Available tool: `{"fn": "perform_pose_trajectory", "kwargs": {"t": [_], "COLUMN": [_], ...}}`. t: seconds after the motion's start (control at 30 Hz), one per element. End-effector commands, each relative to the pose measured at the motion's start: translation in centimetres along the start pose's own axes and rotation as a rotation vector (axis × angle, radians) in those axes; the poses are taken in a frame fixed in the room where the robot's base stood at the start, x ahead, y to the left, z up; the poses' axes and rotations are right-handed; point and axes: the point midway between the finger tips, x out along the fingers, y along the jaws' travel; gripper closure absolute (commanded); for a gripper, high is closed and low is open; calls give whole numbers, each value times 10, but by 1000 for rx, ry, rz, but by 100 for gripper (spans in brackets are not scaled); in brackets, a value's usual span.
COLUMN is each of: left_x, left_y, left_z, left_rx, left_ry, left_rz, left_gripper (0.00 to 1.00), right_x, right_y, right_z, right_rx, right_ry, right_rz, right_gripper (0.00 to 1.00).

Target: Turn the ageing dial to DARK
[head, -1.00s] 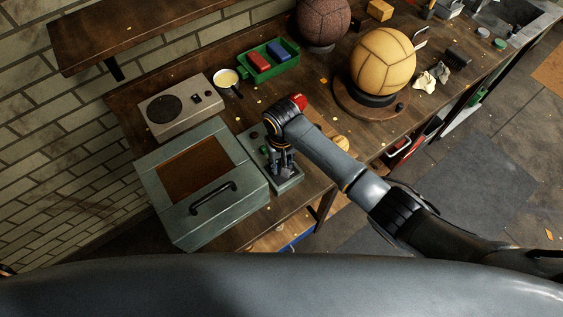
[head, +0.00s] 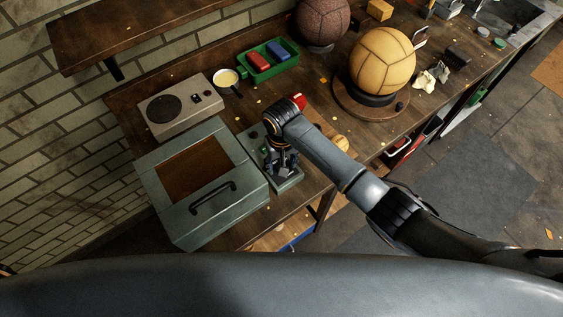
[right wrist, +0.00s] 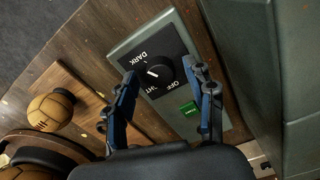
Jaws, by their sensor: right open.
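The ageing dial (right wrist: 160,73) is a round black knob with a white pointer mark on a black plate, set in a grey-green control box (right wrist: 124,47). White lettering reads DARK and OFF, with a third word partly hidden. The pointer lies towards the left of the picture; its exact setting is hard to tell. My right gripper (right wrist: 160,70) is open, with its blue fingers on either side of the knob; I cannot tell whether they touch it. In the head view my right gripper (head: 283,168) is over the control box and hides the dial. My left gripper is out of view.
A green button (right wrist: 189,108) is on the same box. A grey-green cabinet (head: 232,206) with a handle stands close beside it. A grey device (head: 181,104), a small pan (head: 227,78), a green tray (head: 246,72) and a tan ball (head: 383,60) on a stand share the bench.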

Motion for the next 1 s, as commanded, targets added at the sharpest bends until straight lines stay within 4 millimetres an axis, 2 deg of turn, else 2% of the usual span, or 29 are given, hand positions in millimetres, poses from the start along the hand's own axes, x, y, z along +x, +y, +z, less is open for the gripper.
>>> {"fn": "perform_pose_trajectory", "kwargs": {"t": [0.13,0.23,0.5,0.7,0.83,1.0], "left_x": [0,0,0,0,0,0], "left_y": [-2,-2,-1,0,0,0], "left_z": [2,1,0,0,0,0], "left_rx": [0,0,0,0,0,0], "left_ry": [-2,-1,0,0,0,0], "left_rz": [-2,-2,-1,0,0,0], "left_gripper": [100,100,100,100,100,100], "right_x": [-6,-18,-76,-108,-118,-120], "right_y": [0,0,0,0,0,0], "right_z": [-1,-2,-2,-1,0,0], "right_rx": [0,-1,-1,0,0,0], "right_ry": [3,4,5,3,1,0], "right_rz": [-1,-2,-1,0,0,0], "right_gripper": [46,46,46,46,46,46]}}
